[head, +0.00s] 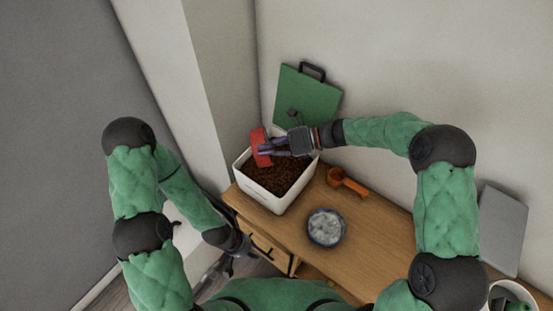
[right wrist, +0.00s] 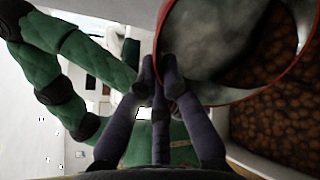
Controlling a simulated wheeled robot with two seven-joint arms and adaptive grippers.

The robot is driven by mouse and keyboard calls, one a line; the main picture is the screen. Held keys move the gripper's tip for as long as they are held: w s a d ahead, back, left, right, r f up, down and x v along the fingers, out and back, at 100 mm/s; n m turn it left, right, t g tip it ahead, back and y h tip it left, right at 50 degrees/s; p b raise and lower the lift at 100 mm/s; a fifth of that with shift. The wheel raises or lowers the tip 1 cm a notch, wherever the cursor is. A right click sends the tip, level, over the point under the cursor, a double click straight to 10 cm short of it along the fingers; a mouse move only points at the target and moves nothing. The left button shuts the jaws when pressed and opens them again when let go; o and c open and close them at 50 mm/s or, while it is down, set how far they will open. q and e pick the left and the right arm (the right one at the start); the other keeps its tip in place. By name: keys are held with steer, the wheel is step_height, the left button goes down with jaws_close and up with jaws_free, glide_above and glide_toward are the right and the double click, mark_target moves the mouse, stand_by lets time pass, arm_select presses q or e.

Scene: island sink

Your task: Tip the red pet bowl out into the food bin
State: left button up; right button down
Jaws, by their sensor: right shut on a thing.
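The red pet bowl (head: 259,142) is tilted steeply on its side above the back left of the food bin. My right gripper (head: 268,149) is shut on its rim. In the right wrist view, the fingers pinch the red rim beside the bowl's grey inner wall (right wrist: 205,50). Brown pieces show within the rim; I cannot tell whether they lie in the bowl or the bin. The food bin (head: 258,194) is a white open box holding brown kibble (head: 275,180). My left gripper (head: 230,267) hangs low by the counter's left end, away from the bin; its jaws are unclear.
A green panel with a dark handle (head: 307,98) leans against the wall behind the bin. An orange scoop (head: 347,182) and a round bowl with pale grey contents (head: 326,228) stand on the wooden counter (head: 375,236) to the right. A grey panel (head: 501,230) is at far right.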

steer(key=shift+w+d+r+y, duration=0.1)
steer(key=shift+w+d+y, duration=0.05)
steer(key=shift+d+y, duration=0.5)
steer(key=shift+w+d+r+y, duration=0.1)
steer(key=shift+d+y, duration=0.45)
steer(key=shift+d, duration=0.1)
stand_by(0.6)
steer(key=shift+w+d+f+y+b, duration=0.15)
steer(key=shift+d+y+b, duration=0.2)
steer(key=shift+d+y, duration=0.45)
steer(key=shift+w+d+f+y+b, duration=0.1)
steer(key=shift+d+y+b, duration=0.2)
steer(key=shift+d+y, duration=0.45)
stand_by(1.0)
steer(key=d+r+y+p, duration=0.1)
steer(key=r+y+p, duration=0.1)
steer(key=r+p, duration=0.2)
steer(key=d+r+m+y+p, duration=0.1)
steer(key=r+p, duration=0.4)
steer(key=r, duration=0.5)
steer(key=shift+w+d+r+y, duration=0.15)
steer(key=shift+w+d+y, duration=0.2)
steer(key=shift+d+y, duration=0.45)
stand_by(1.3)
steer(key=shift+r+p, duration=0.1)
steer(key=shift+p, duration=0.25)
